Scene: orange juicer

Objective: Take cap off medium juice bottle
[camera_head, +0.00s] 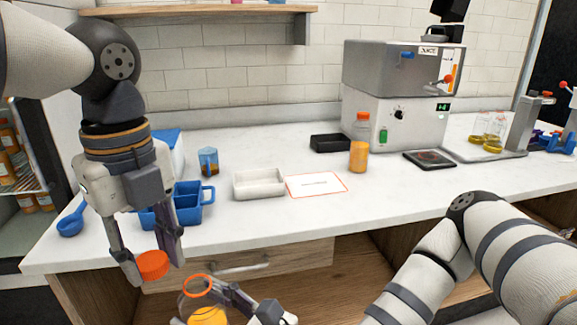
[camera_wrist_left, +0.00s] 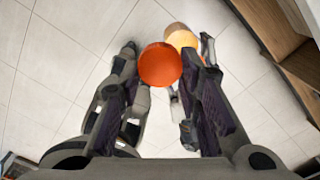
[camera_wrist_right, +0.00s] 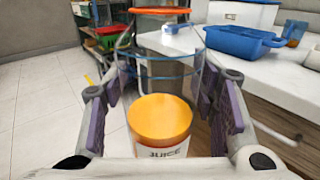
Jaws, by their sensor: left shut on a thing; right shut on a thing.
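My left gripper (camera_head: 156,266) is shut on a round orange cap (camera_head: 153,264) in front of the counter edge. The cap also shows between the fingertips in the left wrist view (camera_wrist_left: 160,64). My right gripper (camera_wrist_right: 165,88) is shut around a clear juice bottle (camera_wrist_right: 170,70) with orange juice low inside and a label reading JUICE. In the head view the bottle (camera_head: 206,316) is at the bottom edge and partly cut off. Its open-looking top has an orange ring (camera_head: 197,279). The cap is apart from the bottle, to its left and higher in the head view.
The counter (camera_head: 255,220) holds a blue container (camera_head: 190,203), a blue scoop (camera_head: 71,223), a white tray (camera_head: 259,183), a card (camera_head: 316,184), another juice bottle (camera_head: 359,155), a black tray (camera_head: 330,142) and a juicer (camera_head: 396,92). A drawer (camera_head: 240,266) is just behind the held bottle.

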